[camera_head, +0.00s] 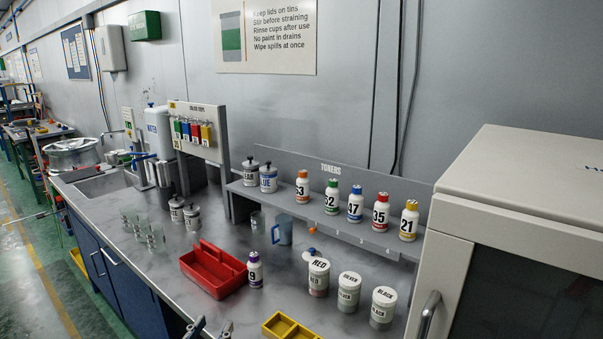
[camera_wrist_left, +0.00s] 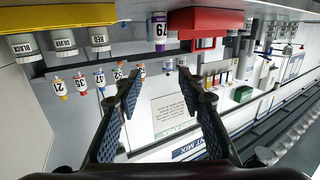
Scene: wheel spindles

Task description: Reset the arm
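My left gripper (camera_head: 211,328) just enters the head view at the bottom edge, in front of the grey counter (camera_head: 100,205). Only its two fingertips show there, apart from each other. In the left wrist view, where the scene appears upside down, the two dark ribbed fingers of my left gripper (camera_wrist_left: 160,78) stand wide apart with nothing between them. It touches no object that I can see. The rest of the left arm is hidden below the head view. My right gripper is in neither view.
Near the gripper are a red tray (camera_head: 222,288), a purple-capped bottle (camera_head: 255,271) and a yellow tray (camera_head: 281,328). RED, SILVER and BLACK tins (camera_head: 349,293) stand to the right. Toner bottles (camera_head: 355,204) line the shelf. A large cabinet (camera_head: 520,200) blocks the right.

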